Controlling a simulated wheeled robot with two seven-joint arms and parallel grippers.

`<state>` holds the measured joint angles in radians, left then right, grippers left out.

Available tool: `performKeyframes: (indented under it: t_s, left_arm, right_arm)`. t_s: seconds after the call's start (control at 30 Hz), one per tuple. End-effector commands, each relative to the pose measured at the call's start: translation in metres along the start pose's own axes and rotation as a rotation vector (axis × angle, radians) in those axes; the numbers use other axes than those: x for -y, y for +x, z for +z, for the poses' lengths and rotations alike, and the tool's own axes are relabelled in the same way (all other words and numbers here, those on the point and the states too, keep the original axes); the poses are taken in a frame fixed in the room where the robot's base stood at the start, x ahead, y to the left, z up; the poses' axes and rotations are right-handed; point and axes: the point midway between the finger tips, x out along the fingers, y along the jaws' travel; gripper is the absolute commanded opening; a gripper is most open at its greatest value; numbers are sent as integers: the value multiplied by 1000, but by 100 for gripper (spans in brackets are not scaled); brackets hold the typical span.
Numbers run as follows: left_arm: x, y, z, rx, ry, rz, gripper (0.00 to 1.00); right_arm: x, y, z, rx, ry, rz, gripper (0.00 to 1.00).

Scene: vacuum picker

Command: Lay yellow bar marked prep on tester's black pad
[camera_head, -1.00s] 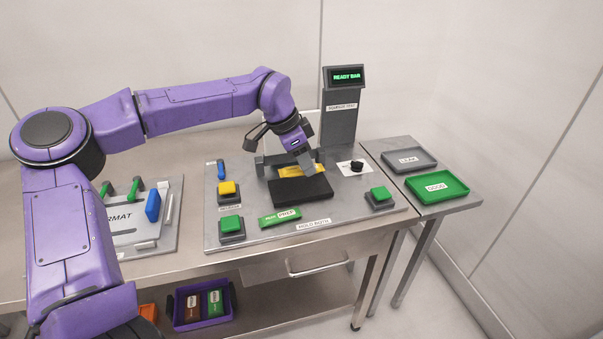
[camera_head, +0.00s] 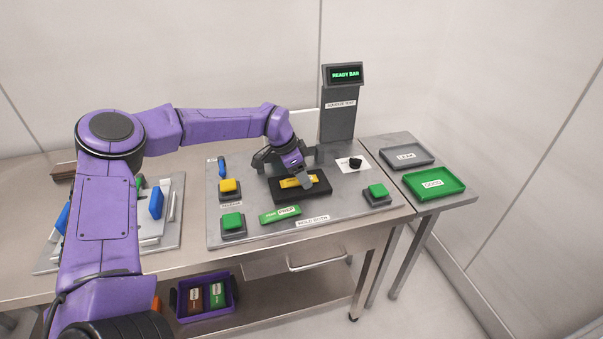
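The yellow bar (camera_head: 292,183) lies flat over the middle of the tester's black pad (camera_head: 314,194); I cannot tell whether it rests fully on the pad. Its marking is too small to read. My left gripper (camera_head: 305,180) reaches down from above and behind, with its fingers at the bar's right part. It looks shut on the bar, and the fingers hide some of it. My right gripper is not in view.
A green bar (camera_head: 280,214) lies in front of the pad. Green buttons stand at left (camera_head: 232,222) and right (camera_head: 377,191), with a yellow button (camera_head: 229,187) behind. The tester screen (camera_head: 345,75) reads READY BAR. Grey (camera_head: 407,156) and green (camera_head: 434,183) trays stand right.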

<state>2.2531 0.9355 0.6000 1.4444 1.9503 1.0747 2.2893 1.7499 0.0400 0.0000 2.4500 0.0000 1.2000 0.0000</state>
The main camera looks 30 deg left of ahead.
Motion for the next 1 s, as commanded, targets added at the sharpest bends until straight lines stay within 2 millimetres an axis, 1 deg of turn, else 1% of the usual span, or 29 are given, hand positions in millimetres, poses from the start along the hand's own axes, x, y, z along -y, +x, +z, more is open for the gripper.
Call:
performKeyframes:
  t_s: [0.17, 0.27, 0.37, 0.5, 0.6, 0.7, 0.83, 1.0]
  left_arm:
    - [0, -1, 0, -1, 0, 0, 58]
    - [1, -10, -1, -4, -1, -2, 58]
    - [1, -29, -1, -6, -1, -3, 58]
    - [0, -67, -1, -6, 0, -4, 58]
    - [0, -90, -1, -5, 0, -3, 58]
    - [0, -107, -1, -3, 0, -2, 58]
    - [0, -119, 0, -1, -1, 0, 58]
    - [0, -121, 0, 0, -1, 0, 58]
  right_arm:
    - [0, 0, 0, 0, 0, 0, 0]
    - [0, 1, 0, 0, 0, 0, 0]
    - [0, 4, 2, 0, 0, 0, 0]
    - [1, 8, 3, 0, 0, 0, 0]
    - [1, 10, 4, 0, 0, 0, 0]
    - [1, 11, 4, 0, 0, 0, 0]
    - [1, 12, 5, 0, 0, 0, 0]
    - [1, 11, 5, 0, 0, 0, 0]
